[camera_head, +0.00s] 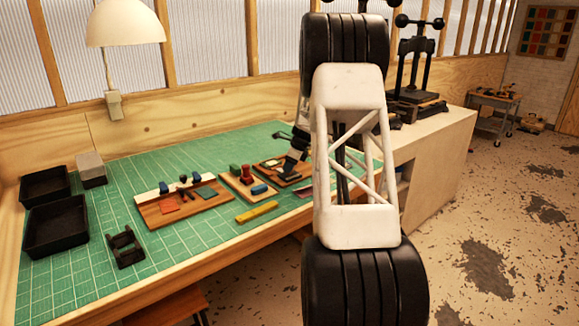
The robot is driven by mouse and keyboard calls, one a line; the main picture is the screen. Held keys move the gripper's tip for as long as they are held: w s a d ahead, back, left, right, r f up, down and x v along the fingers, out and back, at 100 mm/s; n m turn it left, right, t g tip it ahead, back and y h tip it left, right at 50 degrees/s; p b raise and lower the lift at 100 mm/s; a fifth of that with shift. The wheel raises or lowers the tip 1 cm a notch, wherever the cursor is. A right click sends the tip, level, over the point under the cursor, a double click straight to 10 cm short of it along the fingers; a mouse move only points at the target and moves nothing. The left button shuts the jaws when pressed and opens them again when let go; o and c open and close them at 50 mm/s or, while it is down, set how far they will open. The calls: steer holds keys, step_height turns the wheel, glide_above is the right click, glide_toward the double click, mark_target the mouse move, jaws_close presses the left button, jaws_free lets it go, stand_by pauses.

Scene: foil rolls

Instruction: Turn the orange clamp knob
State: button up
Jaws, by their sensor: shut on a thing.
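My gripper (290,172) is small and dark at the far right of the row of boards, partly behind my own large white arm link. It reaches down to a wooden board with a dark plate (271,167). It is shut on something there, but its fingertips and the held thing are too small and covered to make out. I cannot clearly pick out an orange clamp knob at the gripper. A red, upright knob-like piece (246,174) stands on the middle board (235,188), left of my gripper.
The green cutting mat (90,285) covers the bench. A yellow bar (257,212), a black stand (126,248) and black trays (56,227) sit on the mat. A lamp (125,24) hangs above. The mat's front left is clear.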

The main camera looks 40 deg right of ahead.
steer(key=shift+n, duration=0.3)
steer(key=n+g, duration=0.1)
steer(key=n, duration=0.1)
steer(key=n+y, duration=0.1)
steer(key=n, duration=0.2)
steer(key=shift+w+d+g+y, duration=0.1)
steer(key=shift+g+y, duration=0.2)
steer(key=shift+g, duration=0.1)
steer(key=n+g, duration=0.1)
steer(key=n, duration=0.2)
steer(key=n+g, duration=0.1)
steer(key=n, duration=0.2)
steer(key=shift+w+n, duration=0.1)
steer(key=shift+n, duration=0.2)
steer(key=n+g, duration=0.1)
steer(key=n, duration=0.2)
steer(key=n+g, duration=0.1)
steer(key=n, duration=0.2)
steer(key=shift+w+g+h, duration=0.1)
steer(key=shift+g+h, duration=0.3)
steer(key=n, duration=0.3)
steer(key=n+g+h, duration=0.1)
steer(key=n, duration=0.1)
steer(key=shift+n+h, duration=0.3)
steer(key=shift+n, duration=0.1)
steer(key=o, duration=0.9)
steer(key=shift+r, duration=0.15)
